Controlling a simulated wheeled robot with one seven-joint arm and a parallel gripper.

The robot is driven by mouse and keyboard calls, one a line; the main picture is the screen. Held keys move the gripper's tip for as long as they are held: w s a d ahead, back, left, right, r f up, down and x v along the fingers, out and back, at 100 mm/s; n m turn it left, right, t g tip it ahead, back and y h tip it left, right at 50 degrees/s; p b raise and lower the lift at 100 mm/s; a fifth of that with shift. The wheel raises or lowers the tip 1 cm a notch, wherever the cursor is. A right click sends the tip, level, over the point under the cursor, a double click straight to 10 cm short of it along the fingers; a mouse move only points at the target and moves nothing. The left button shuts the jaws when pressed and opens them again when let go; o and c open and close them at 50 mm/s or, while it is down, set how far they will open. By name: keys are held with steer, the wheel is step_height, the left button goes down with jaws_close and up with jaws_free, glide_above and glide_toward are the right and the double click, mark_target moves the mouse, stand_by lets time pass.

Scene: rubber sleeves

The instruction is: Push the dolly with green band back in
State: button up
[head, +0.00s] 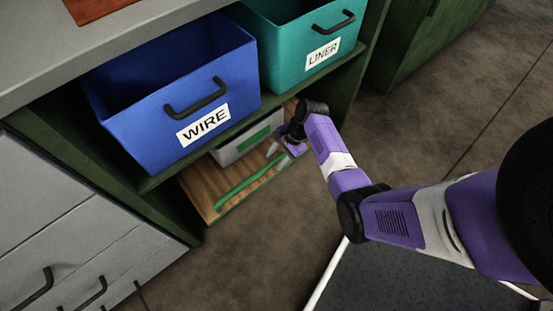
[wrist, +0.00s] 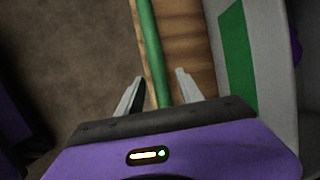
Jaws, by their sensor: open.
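The dolly is a low wooden board (head: 203,193) under the lower shelf, with a green bar (head: 245,188) along its front edge. A grey box with a green band (head: 250,143) sits on it towards the back. In the wrist view the wooden board (wrist: 189,40) and the green bar (wrist: 150,45) run up from my gripper, with the grey box's green band (wrist: 237,60) to the right. My gripper (head: 281,150) is at the right part of the dolly. In the wrist view my gripper (wrist: 160,78) is open, its fingers either side of the bar; contact cannot be told.
A blue WIRE bin (head: 175,90) and a teal LINER bin (head: 300,45) stand on the shelf above the dolly. Grey drawers (head: 70,240) with dark handles are at the left. The floor (head: 250,245) in front is clear.

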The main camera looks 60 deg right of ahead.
jaws_close()
stand_by(1.4)
